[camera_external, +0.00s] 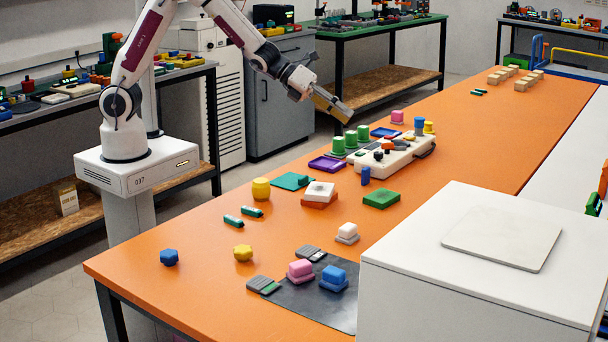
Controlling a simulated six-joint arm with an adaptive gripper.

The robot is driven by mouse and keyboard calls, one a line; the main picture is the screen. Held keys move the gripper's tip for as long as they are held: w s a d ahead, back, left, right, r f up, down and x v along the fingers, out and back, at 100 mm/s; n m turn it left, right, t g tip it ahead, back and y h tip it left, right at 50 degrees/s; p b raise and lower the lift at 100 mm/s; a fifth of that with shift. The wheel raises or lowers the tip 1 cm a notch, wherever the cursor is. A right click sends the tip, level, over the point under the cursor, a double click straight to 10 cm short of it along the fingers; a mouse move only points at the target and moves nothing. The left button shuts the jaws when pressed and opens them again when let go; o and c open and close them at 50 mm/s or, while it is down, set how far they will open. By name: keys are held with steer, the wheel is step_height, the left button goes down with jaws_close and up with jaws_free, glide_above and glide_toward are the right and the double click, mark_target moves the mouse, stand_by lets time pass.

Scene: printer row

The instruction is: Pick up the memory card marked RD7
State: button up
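Two flat grey cards lie near the front of the orange table. One card (264,284) has a green stripe and lies at the left edge of a dark mat (322,306). The other card (310,253) lies at the mat's back edge. Any marking on them is too small to read, so I cannot tell which is RD7. My gripper (338,108) is in the air over the back half of the table, well away from both cards. It shows as a small tan and grey shape; its fingers cannot be made out.
Pink (300,271) and blue (333,278) blocks stand on the mat beside the cards. A white block (347,233) is just behind. A large white printer-like box (470,250) stands at the right front. A beige control panel (400,152) and green cylinders (350,138) are nearer my gripper.

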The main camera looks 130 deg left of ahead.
steer(key=a+f+m+t+h, duration=0.1)
steer(key=a+f+m+h, duration=0.1)
steer(key=a+f+m, duration=0.55)
steer(key=m+t+h, duration=0.1)
steer(key=m+h, duration=0.1)
steer(key=m, duration=0.2)
glide_toward(367, 185)
steer(key=shift+w+a+r, duration=0.1)
steer(key=shift+w+r, duration=0.65)
steer(key=shift+w, duration=0.15)
steer(key=shift+s+f+m+t, duration=0.3)
steer(key=shift+f+m+t, duration=0.1)
steer(key=shift+f, duration=0.1)
steer(key=shift+x, duration=1.35)
steer(key=shift+w, duration=0.1)
steer(key=shift+w+f, duration=0.15)
steer(key=shift+w, duration=1.35)
steer(key=shift+x, duration=1.05)
